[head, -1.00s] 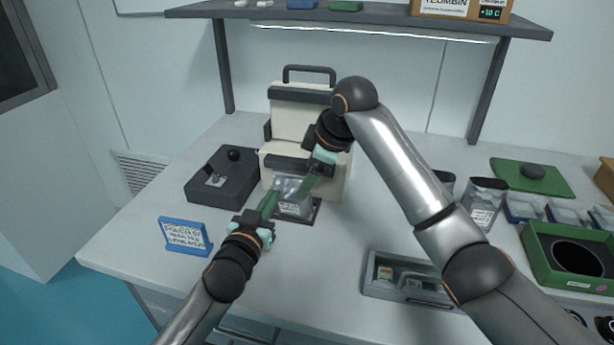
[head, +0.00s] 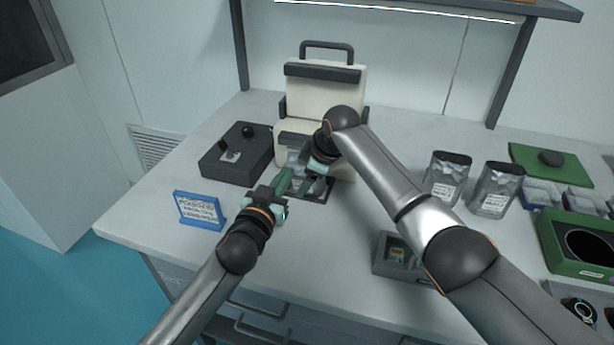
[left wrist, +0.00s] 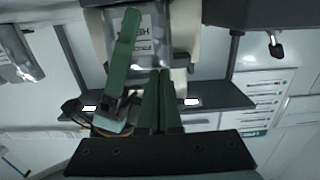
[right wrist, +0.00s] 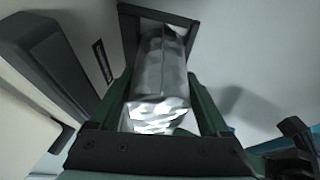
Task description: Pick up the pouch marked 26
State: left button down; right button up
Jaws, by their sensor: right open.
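A silver pouch (head: 295,158) stands at the front of the cream machine (head: 318,98), partly hidden by my grippers; its number is not readable. My right gripper (head: 309,174) is open at this pouch. In the right wrist view the pouch (right wrist: 160,75) lies between the two green fingers. My left gripper (head: 283,182) has its fingers together, empty, close to the pouch's front left. The left wrist view shows those fingers (left wrist: 159,85) below the labelled pouch (left wrist: 145,40). Two other silver pouches, left (head: 447,180) and right (head: 496,190), stand on the table to the right.
A dark box with a knob (head: 236,155) and a blue sign (head: 200,210) are at left. A grey tray (head: 386,262) is in front, partly behind my right arm. A green mat (head: 580,172) and green frame (head: 556,255) are at right. A shelf (head: 480,8) hangs above.

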pick_arm(q)
jog(key=shift+a+f, duration=0.1)
jog(key=shift+f, duration=0.4)
pick_arm(e)
jog(key=shift+c, duration=0.2)
jog(key=shift+f, duration=0.1)
grip_shut()
pick_arm(q)
jog(key=shift+r, duration=0.8)
pick_arm(e)
jog(key=shift+f, duration=0.1)
pick_arm(q)
jog(key=v, duration=1.2)
pick_arm(e)
jog(key=shift+f, duration=0.1)
jog(key=shift+s, duration=0.1)
